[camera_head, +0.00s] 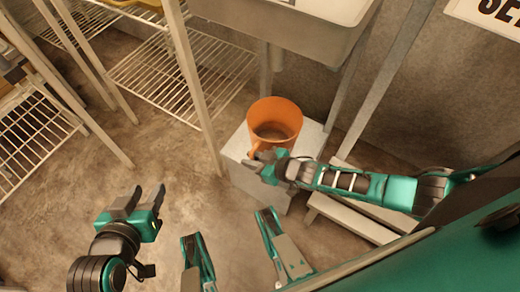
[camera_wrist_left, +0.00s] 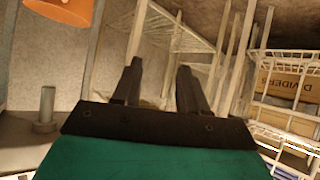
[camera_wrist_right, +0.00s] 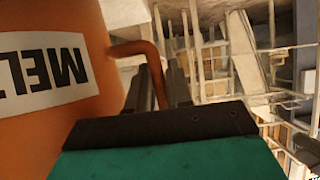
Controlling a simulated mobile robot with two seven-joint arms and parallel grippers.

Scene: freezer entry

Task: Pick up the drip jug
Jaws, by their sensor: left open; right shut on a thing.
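The orange drip jug (camera_head: 275,120) stands upright on a pale block in the head view, with its handle toward my right gripper. In the right wrist view the jug (camera_wrist_right: 105,105) fills the left side, with a white label reading "MEL". Its handle (camera_wrist_right: 150,65) runs down between the fingers of my right gripper (camera_wrist_right: 165,85), which is shut on it. My left gripper (camera_head: 145,195) is open and empty above the floor, left of and nearer than the jug. The jug's lower side (camera_wrist_left: 65,8) shows at the top left of the left wrist view.
The pale block (camera_head: 237,150) under the jug stands beneath a metal sink (camera_head: 300,25). Wire shelving (camera_head: 175,80) stands at the left and back. A low pale step or frame (camera_head: 350,220) lies to the right of the block. Open floor (camera_head: 60,220) lies at the left.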

